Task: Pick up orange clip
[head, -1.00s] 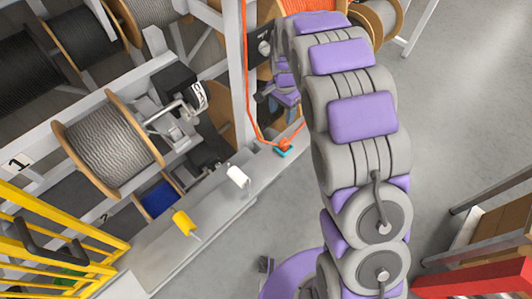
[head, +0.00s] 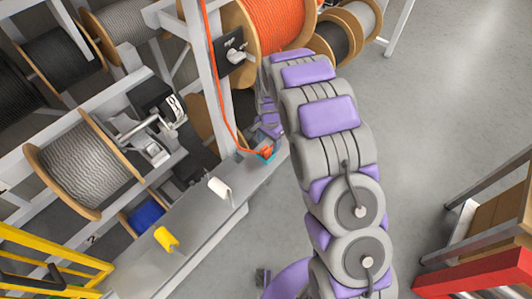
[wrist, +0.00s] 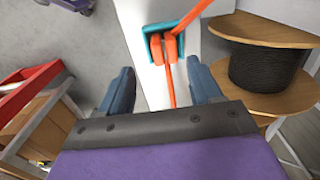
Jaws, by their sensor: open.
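The orange clip (wrist: 164,50) sits in a teal holder (wrist: 151,30) on the grey ledge, with an orange cable running from it. In the head view, the clip (head: 266,153) is at the end of the ledge, below the hanging orange cable. My gripper (wrist: 163,84) is open and empty. In the wrist view its two fingers are spread to either side of the cable strand below the clip, with the clip just ahead of them. In the head view my gripper (head: 270,128) is just above the clip, partly hidden by my arm.
A white upright post (head: 222,90) stands beside the clip. A large orange cable reel (head: 282,22) is behind it. White (head: 219,188) and yellow (head: 166,239) pieces sit along the ledge (head: 190,232). A red-edged structure (head: 475,276) is at right. Grey floor is open between.

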